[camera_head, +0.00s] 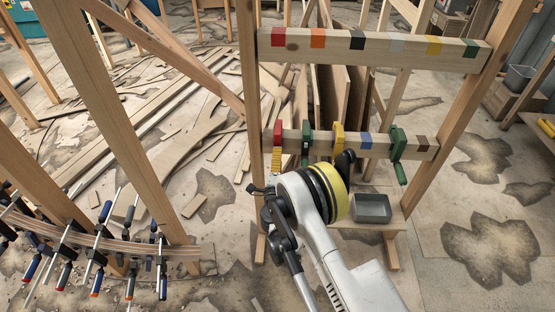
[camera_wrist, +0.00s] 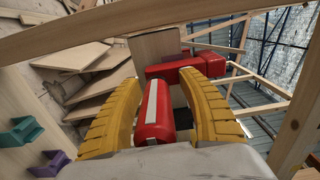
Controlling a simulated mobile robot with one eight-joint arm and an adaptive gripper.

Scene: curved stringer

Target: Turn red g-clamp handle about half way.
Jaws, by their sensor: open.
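The red g-clamp (camera_wrist: 190,69) sits on the end of a wooden beam in the wrist view. Its red handle (camera_wrist: 153,115), a cylinder with a white stripe, points toward the camera. My gripper (camera_wrist: 158,82) is open, with one ribbed yellow finger on each side of the handle. A gap shows on the right side; the left finger is very close to the handle, and I cannot tell whether it touches. In the head view a yellow finger of my gripper (camera_head: 277,160) shows just below the red part (camera_head: 277,133) at the left end of the lower beam.
Green clamps (camera_head: 398,150) and a yellow clamp (camera_head: 338,140) sit along the same lower beam (camera_head: 375,152). An upper beam (camera_head: 300,42) with coloured bands runs above. A grey bin (camera_head: 372,208) stands below right. Wooden posts flank the rack.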

